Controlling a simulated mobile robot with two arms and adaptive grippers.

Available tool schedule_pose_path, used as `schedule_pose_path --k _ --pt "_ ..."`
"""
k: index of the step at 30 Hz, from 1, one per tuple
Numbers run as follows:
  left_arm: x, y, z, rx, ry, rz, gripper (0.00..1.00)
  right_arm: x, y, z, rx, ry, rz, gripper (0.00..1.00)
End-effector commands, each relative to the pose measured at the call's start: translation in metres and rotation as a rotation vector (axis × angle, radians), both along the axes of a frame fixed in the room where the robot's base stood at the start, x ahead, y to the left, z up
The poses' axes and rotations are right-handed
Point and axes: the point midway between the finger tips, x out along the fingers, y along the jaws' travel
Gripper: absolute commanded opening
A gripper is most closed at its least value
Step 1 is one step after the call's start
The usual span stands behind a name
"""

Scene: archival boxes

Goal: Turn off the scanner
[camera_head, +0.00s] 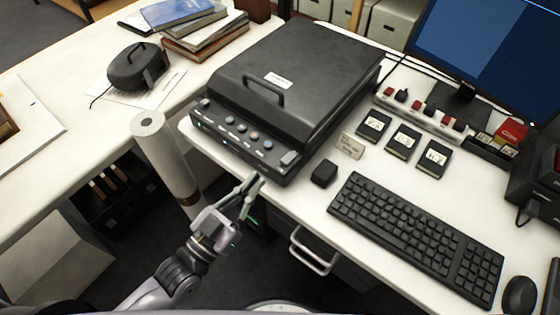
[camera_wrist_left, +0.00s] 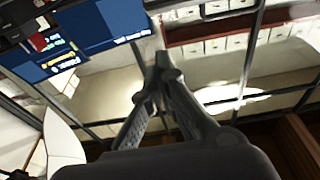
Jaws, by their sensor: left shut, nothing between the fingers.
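The scanner (camera_head: 312,62) is a black flatbed unit with a closed lid and a handle, on the white desk. Its front panel carries a row of round buttons (camera_head: 241,128) and a grey rectangular switch (camera_head: 289,158) at the right end. A small green light (camera_head: 202,126) shows at the panel's left end. My left gripper (camera_head: 254,184) is shut and empty, just in front of and below the panel's right part; I cannot tell whether it touches. In the left wrist view its closed fingers (camera_wrist_left: 163,62) point up toward distant shelving and the ceiling. My right gripper is in neither view.
A black keyboard (camera_head: 417,235), a small black block (camera_head: 324,173) and a mouse (camera_head: 519,295) lie right of the scanner. A paper roll (camera_head: 165,160) stands left of my left gripper. A drawer handle (camera_head: 312,254) is below the desk edge. Books (camera_head: 205,35) lie behind.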

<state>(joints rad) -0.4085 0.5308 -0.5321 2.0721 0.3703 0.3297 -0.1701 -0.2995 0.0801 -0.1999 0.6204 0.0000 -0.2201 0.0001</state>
Motion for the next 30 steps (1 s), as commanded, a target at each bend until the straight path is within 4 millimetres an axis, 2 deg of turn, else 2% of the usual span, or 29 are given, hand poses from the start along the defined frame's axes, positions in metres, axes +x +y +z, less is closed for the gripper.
schedule_pose_path --k 5,8,19,20,22,30 --pt "0.009 -0.006 0.003 -0.001 -0.001 0.001 0.0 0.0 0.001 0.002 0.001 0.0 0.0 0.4" --pt "0.022 -0.015 0.007 -0.003 -0.003 0.001 0.0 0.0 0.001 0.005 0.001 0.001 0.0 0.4" --pt "0.083 -0.06 0.023 -0.001 -0.003 0.0 0.0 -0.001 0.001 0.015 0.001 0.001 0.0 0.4" --pt "0.08 -0.058 0.01 0.005 0.005 -0.001 0.0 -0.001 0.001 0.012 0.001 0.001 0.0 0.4" --pt "0.078 -0.056 -0.002 0.006 0.005 -0.001 0.0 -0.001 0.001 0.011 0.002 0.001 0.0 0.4" --pt "0.075 -0.054 -0.02 0.001 0.0 0.001 0.0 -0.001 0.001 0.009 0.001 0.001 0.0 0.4"
